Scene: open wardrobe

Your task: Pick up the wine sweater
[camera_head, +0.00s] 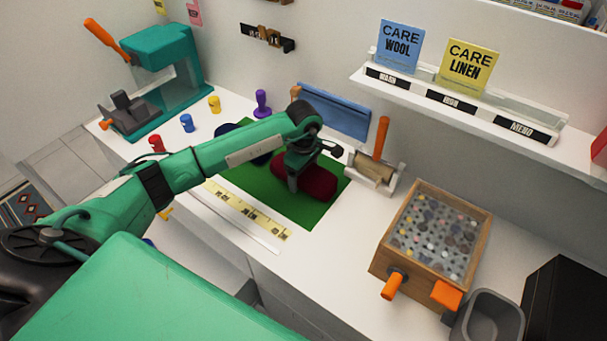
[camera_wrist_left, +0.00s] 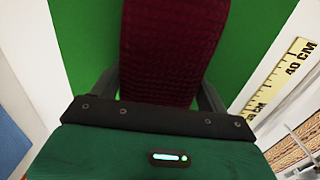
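The wine sweater (camera_head: 320,184) is a dark red rolled or folded knit bundle lying on the green mat (camera_head: 314,212) on the white counter. My left gripper (camera_head: 297,180) points down at it from above, at its left part. In the left wrist view the sweater (camera_wrist_left: 168,50) runs up the middle between two dark fingers (camera_wrist_left: 163,88), one on each side. The fingers stand wide apart and look open; whether they touch the cloth is unclear. The gripper hides part of the sweater. My right gripper is not in view.
A dark blue item (camera_head: 228,128) is partly hidden behind my left arm. A yellow ruler (camera_head: 247,209) lies along the mat's front. An orange-handled tool (camera_head: 380,140) stands right of the mat, near a wooden box (camera_head: 400,261). A shelf (camera_head: 470,108) overhangs the back right.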

